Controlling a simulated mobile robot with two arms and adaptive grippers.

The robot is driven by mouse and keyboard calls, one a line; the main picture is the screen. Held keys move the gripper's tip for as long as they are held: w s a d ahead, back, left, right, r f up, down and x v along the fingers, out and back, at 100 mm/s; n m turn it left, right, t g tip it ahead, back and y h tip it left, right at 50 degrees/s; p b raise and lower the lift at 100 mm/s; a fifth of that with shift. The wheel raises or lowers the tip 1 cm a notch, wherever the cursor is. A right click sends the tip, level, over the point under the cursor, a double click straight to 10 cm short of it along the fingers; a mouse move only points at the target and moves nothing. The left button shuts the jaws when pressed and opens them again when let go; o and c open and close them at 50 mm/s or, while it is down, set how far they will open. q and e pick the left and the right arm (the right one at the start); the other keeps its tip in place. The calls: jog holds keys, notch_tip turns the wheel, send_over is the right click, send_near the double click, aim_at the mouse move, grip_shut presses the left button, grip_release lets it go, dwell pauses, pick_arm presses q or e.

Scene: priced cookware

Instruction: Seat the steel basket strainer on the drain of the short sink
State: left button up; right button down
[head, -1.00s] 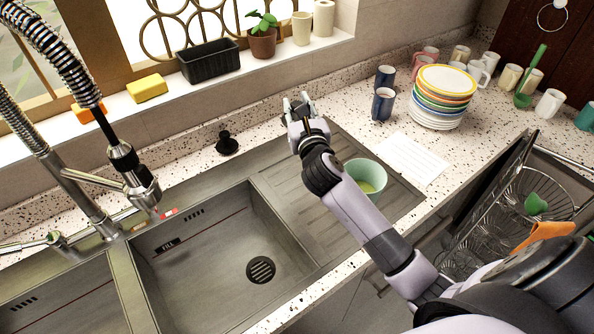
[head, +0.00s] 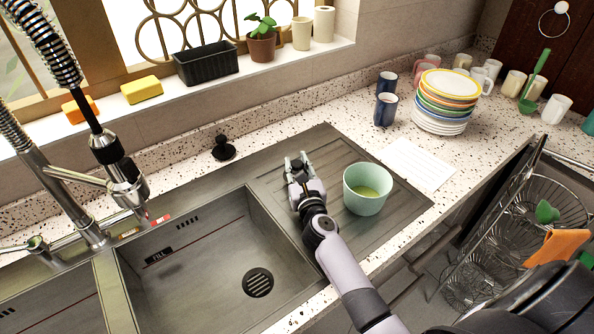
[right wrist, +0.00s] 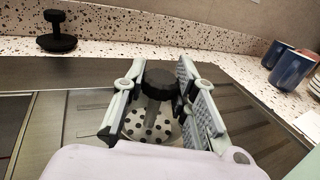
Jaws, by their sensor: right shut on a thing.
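The steel basket strainer (right wrist: 150,125) shows in the right wrist view as a perforated basket with a black knob on a post. My right gripper (right wrist: 160,85) is shut on it, with fingers either side of the post. In the head view my right gripper (head: 298,166) is over the left part of the ribbed drainboard, and the strainer can barely be made out there. The sink basin (head: 190,285) marked FILL has a dark slotted drain (head: 258,282), left of and nearer than the gripper. Another basin (head: 55,315) is partly cut off at lower left. My left gripper is not in view.
A mint bowl (head: 366,190) stands on the drainboard just right of my right gripper. A black knobbed stopper (head: 223,149) stands behind the basin. The faucet (head: 115,175) rises at the left. Blue mugs (head: 385,108) and stacked plates (head: 442,105) stand at the back right.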

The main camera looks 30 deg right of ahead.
jog(key=shift+f, duration=0.2)
jog(key=shift+f, duration=0.15)
jog(key=c, duration=1.3)
grip_release()
jog(key=b+v, duration=0.1)
jog(key=v, duration=0.4)
jog(key=b+v, duration=0.1)
jog(key=v, duration=0.5)
jog(key=b+v, duration=0.1)
jog(key=v, duration=0.4)
jog(key=shift+s+f+b, duration=0.3)
jog(key=shift+s+b, duration=0.05)
jog(key=shift+s, duration=0.1)
jog(key=shift+s+r, duration=0.1)
jog(key=shift+s, duration=0.2)
